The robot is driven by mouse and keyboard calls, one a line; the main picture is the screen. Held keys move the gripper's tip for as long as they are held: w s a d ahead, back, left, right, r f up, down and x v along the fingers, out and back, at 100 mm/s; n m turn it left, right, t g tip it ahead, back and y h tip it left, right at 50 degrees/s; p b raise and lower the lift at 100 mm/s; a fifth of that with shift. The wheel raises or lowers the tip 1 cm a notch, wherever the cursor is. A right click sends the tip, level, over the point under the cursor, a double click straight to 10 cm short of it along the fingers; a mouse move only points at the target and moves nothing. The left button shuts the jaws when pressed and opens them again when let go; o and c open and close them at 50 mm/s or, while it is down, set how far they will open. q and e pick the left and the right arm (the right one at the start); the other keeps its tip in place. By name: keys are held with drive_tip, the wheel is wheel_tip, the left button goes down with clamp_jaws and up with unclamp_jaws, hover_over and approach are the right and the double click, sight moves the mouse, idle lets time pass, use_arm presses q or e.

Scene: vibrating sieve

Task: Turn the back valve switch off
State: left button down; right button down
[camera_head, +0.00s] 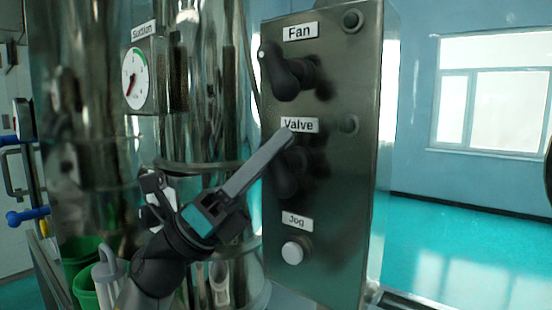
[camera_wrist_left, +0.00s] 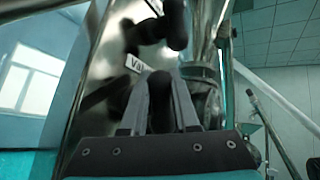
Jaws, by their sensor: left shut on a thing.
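The Valve switch (camera_head: 288,172) is a black rotary knob under the "Valve" label (camera_head: 298,125) on a metal control panel (camera_head: 335,225). My left gripper (camera_head: 284,142) reaches up from the lower left with its fingers at this knob and partly covers it. In the left wrist view the two fingers (camera_wrist_left: 160,95) stand on either side of the black knob (camera_wrist_left: 162,88), shut on it. The knob's exact angle is hard to tell behind the fingers. My right gripper is not in either view.
The black Fan knob (camera_head: 290,75) sits above, and a white Jog button (camera_head: 292,252) below. Shiny metal cylinders with a Suction gauge (camera_head: 135,78) stand left of the panel. A green bin (camera_head: 82,262) is at lower left. The floor right of the panel is clear.

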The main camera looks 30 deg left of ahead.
use_arm(q)
drive_tip(key=shift+a+n+t+y, duration=0.1)
drive_tip(key=shift+n+t+y, duration=0.4)
drive_tip(key=shift+n+t, duration=0.6)
drive_tip(key=c, duration=1)
unclamp_jaws()
drive_tip(key=shift+o, duration=0.2)
drive_tip(key=shift+f, duration=0.15)
drive_tip(key=shift+s+a+f+b, duration=0.2)
drive_tip(key=shift+f+b, duration=0.1)
drive_tip(key=shift+b, duration=0.05)
drive_tip(key=b+v, duration=0.5)
drive_tip(key=v, duration=0.9)
drive_tip(key=shift+a+b, duration=0.15)
drive_tip(key=shift+b, duration=0.25)
